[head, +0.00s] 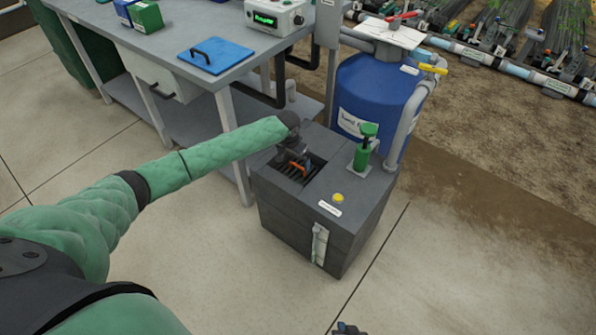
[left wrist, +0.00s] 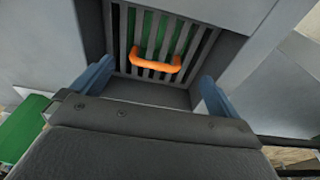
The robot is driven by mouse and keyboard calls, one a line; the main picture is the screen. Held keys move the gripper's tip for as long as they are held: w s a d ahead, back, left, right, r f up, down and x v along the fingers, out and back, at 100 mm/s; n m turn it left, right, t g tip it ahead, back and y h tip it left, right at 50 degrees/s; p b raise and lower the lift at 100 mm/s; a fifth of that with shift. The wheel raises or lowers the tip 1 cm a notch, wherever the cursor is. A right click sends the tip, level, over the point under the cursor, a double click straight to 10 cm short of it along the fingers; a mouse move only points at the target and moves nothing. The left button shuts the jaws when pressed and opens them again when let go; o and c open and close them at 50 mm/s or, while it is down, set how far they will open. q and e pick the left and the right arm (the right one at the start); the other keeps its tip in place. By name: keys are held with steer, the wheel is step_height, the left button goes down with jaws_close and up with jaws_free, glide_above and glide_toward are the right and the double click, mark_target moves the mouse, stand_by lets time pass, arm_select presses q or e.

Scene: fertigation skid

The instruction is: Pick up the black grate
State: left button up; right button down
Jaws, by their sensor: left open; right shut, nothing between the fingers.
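The black grate (left wrist: 132,32) has parallel bars and an orange handle (left wrist: 155,63). It sits in a recess in the top of a dark grey box (head: 310,222); in the head view the grate (head: 289,171) is partly covered by my left gripper (head: 297,160). The left wrist view shows my left gripper (left wrist: 158,72) open, one blue finger on each side of the orange handle, with nothing held. I cannot tell the exact height of the fingers over the handle. Only a bit of my right gripper (head: 346,328) shows at the bottom edge of the head view, shut and empty.
The box top also carries a green pump-like fitting (head: 364,150) and a yellow button (head: 338,198). A blue tank (head: 365,95) with grey pipes stands behind it. The floor in front is clear.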

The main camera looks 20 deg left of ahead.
mark_target(297, 165)
arm_select(q)
steer(key=shift+w+d+f, duration=0.15)
steer(key=shift+w+f, duration=0.05)
steer(key=shift+f, duration=0.7)
steer(key=shift+w+d+f, duration=0.15)
steer(key=shift+w+f, duration=0.05)
steer(key=shift+f, duration=0.7)
steer(key=shift+w+d+f, duration=0.15)
steer(key=shift+w+f, duration=0.05)
steer(key=shift+f, duration=0.7)
steer(key=c, duration=1.2)
